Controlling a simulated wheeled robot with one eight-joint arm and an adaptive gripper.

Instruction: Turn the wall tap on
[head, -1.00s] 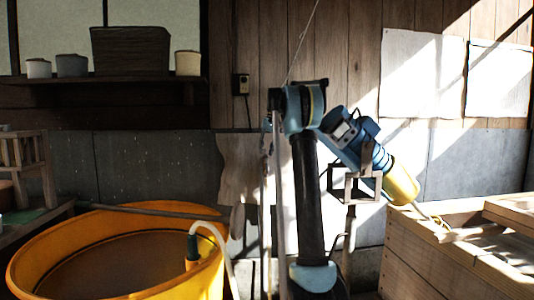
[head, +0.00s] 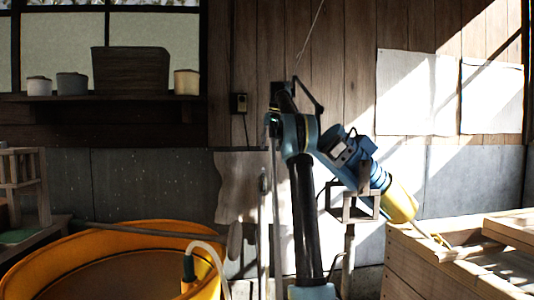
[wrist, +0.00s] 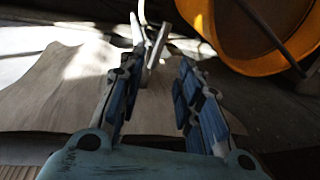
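A thin grey upright pipe with a small fitting (head: 262,183), which looks like the wall tap, stands before the wall, just left of my arm in the head view. In the wrist view a pale metal piece (wrist: 152,45), probably the tap, lies in strong light beyond my fingertips. My gripper (wrist: 160,64) is open with nothing between its fingers; the metal piece is ahead of the left finger and the gap. I cannot tell the exact distance, or which part is the handle. In the head view my own arm hides the gripper.
An orange tub (head: 112,235) with a pale hose (head: 208,252) stands at lower left. A wooden box (head: 425,262) is at right. A wavy-edged board (head: 238,185) leans behind the pipe.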

